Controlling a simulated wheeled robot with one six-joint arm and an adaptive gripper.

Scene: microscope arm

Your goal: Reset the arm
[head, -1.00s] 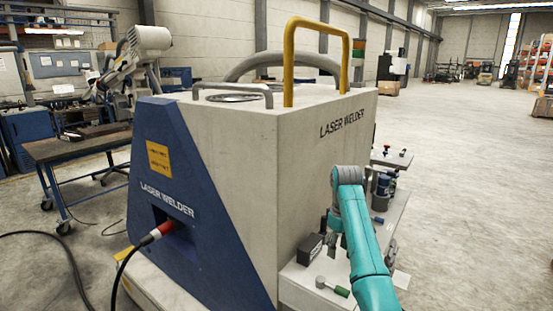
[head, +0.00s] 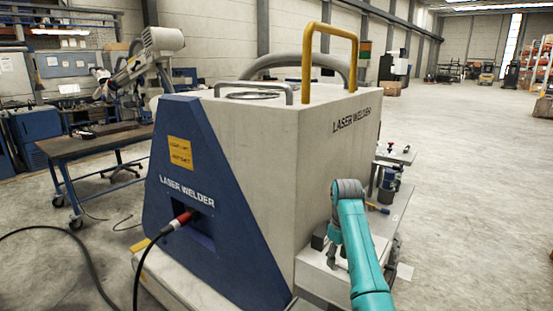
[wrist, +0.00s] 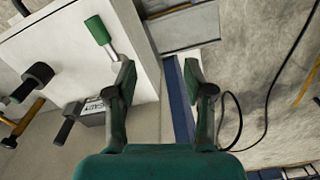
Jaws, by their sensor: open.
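A white jointed arm with a cylindrical head (head: 161,40) stands at the back left in the head view, behind the welder and beside the workbench. Its lower part is partly hidden, and I cannot tell its exact pose. My gripper (wrist: 160,78) is open and empty in the wrist view, its two dark fingers apart. In the head view my teal arm reaches down beside the right side of the welder, far from the white arm.
The large laser welder (head: 255,150) stands between my arm and the white arm. A dark workbench (head: 95,145) is at left, and a black cable (head: 85,265) crosses the floor. Tools (wrist: 38,80) lie on the white side shelf (wrist: 60,45). Open floor (head: 475,200) is at right.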

